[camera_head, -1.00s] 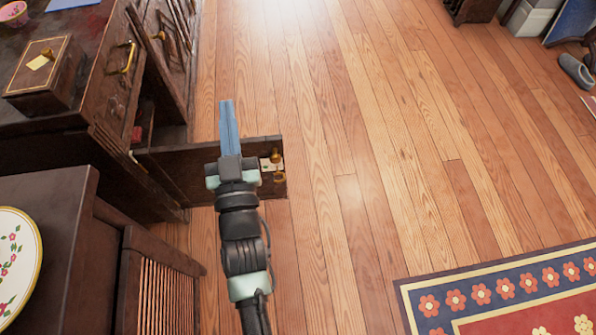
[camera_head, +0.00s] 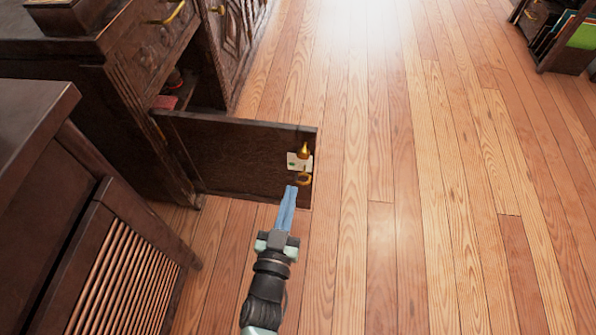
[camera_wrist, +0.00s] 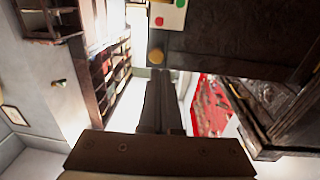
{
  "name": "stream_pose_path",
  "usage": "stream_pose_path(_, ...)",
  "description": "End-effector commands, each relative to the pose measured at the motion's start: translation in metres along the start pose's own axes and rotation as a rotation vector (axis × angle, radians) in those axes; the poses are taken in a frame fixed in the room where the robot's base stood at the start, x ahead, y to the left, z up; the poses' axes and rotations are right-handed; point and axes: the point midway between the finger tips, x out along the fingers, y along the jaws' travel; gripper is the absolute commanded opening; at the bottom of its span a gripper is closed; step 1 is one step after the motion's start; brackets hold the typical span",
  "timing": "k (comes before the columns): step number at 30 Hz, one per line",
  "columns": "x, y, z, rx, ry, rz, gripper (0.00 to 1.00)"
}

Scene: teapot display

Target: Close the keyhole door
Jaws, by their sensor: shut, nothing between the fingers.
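The keyhole door (camera_head: 235,153) is a dark wooden panel standing open, swung out from the dark cabinet (camera_head: 130,110). Near its free edge it has a white plate (camera_head: 292,161) and brass fittings (camera_head: 303,178). My gripper (camera_head: 290,190) has blue fingers held together, empty, just below the fittings in the picture; I cannot tell if they touch the door. In the wrist view the door (camera_wrist: 240,40) fills the upper right, with its plate (camera_wrist: 168,14) and a brass knob (camera_wrist: 155,54) above the dark fingers (camera_wrist: 160,105).
A second dark cabinet with a slatted front (camera_head: 120,275) stands at the left, near my arm. Shelf contents show in the open compartment (camera_head: 172,92). The wooden floor (camera_head: 410,200) to the right is clear. A dark rack (camera_head: 555,35) stands at the far right.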

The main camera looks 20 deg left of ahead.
Motion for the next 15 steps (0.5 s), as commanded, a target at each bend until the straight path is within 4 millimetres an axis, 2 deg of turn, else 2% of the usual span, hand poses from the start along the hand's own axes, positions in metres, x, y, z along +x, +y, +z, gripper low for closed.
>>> stream_pose_path(1,0.013,0.001,0.002,0.0,0.005,0.0,0.0)
stream_pose_path(6,0.046,0.001,0.002,0.0,0.004,0.001,0.0)
stream_pose_path(10,0.063,0.0,0.001,-0.001,0.002,-0.001,0.0)
stream_pose_path(15,0.073,0.0,0.001,0.001,0.0,0.0,0.0)
